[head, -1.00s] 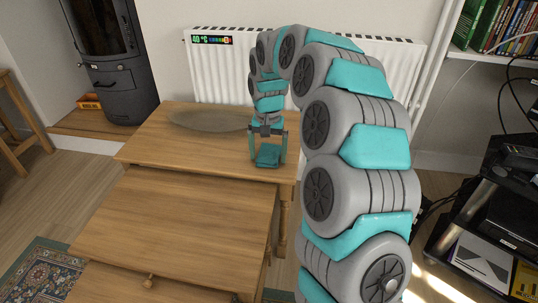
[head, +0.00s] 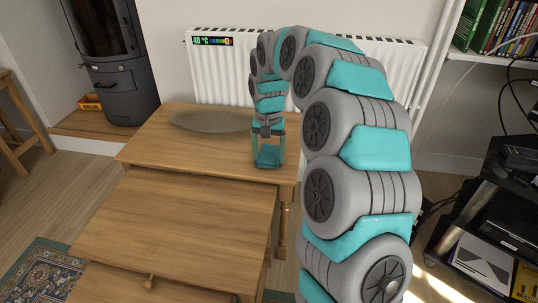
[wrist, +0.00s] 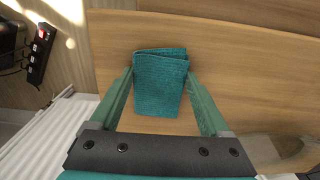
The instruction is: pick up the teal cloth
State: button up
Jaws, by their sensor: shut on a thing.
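The teal cloth (head: 268,156) is a folded, ribbed piece at the right end of the back wooden table (head: 215,152). My gripper (head: 269,162) reaches down over it from above. In the wrist view the cloth (wrist: 160,85) lies between the two green fingers of my gripper (wrist: 160,74). The fingers are shut on its left and right sides, with their tips near its far edge. The cloth appears to rest on the tabletop; I cannot see any gap under it.
A shallow round dish (head: 210,120) sits on the table to the left of the gripper. A white radiator (head: 225,75) stands right behind the table. A lower wooden table (head: 175,225) in front is bare. A black media stand (head: 490,215) is at the right.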

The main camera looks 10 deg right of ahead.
aim_at(269, 158)
jog(key=shift+r, duration=0.15)
jog(key=shift+r, duration=1.75)
jog(key=shift+s+f, duration=0.1)
jog(key=shift+s, duration=0.3)
jog(key=s+r, duration=0.1)
jog(key=s, duration=1.4)
jog(key=shift+r, duration=0.2)
jog(key=shift+s+d, duration=0.1)
jog(key=o, duration=0.9)
jog(key=c, duration=0.7)
jog(key=shift+o, duration=0.2)
